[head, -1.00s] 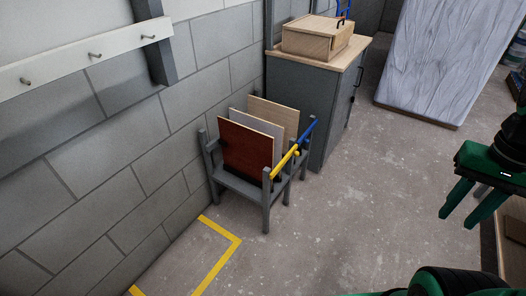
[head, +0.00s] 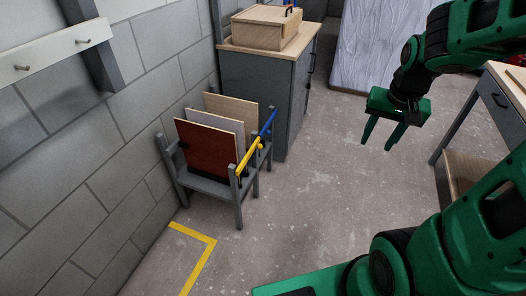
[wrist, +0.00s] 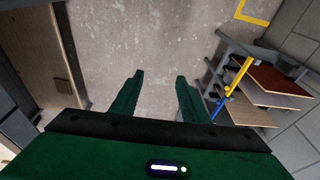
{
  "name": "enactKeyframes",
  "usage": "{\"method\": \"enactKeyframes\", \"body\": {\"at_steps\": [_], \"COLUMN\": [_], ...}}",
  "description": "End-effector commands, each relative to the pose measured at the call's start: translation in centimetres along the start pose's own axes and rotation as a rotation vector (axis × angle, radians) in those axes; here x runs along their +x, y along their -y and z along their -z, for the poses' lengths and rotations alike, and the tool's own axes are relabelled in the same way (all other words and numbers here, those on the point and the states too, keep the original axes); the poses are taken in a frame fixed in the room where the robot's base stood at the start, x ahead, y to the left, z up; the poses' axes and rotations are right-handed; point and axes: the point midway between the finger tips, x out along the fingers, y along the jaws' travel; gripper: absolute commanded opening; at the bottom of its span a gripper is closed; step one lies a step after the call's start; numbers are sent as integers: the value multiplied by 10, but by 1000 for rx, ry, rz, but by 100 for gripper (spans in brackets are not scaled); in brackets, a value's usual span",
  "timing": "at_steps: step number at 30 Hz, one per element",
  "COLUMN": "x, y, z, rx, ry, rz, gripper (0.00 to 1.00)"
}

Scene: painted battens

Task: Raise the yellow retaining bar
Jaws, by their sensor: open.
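The yellow retaining bar (head: 247,159) lies across the front right side of a grey rack (head: 206,186) in the head view. It slopes between the rack's posts. A blue bar (head: 268,122) continues behind it. The rack holds a red-brown panel (head: 207,149), a grey panel and a light wood panel (head: 232,110), all upright. My gripper (head: 391,146) is open and empty in the air, well right of the rack. In the wrist view the yellow bar (wrist: 239,76) and the blue bar (wrist: 219,107) show right of my open gripper (wrist: 158,78), apart from it.
A grey cabinet (head: 262,95) with a wooden box (head: 266,28) on top stands behind the rack. A workbench (head: 500,100) stands at the right. Yellow floor tape (head: 206,250) marks the floor before the rack. The floor between rack and gripper is clear.

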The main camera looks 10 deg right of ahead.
Motion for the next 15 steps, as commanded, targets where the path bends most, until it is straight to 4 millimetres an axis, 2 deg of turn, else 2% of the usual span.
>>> {"method": "enactKeyframes", "body": {"at_steps": [1, 6, 12, 15], "x": [13, 54, 107, 135], "y": [12, 58, 118, 149], "z": [20, 84, 146, 171], "rx": [6, 47, 101, 131], "ry": [-26, -143, -267, -322], "rz": [9, 68, 167, 227], "gripper": [42, 42, 42, 42]}}
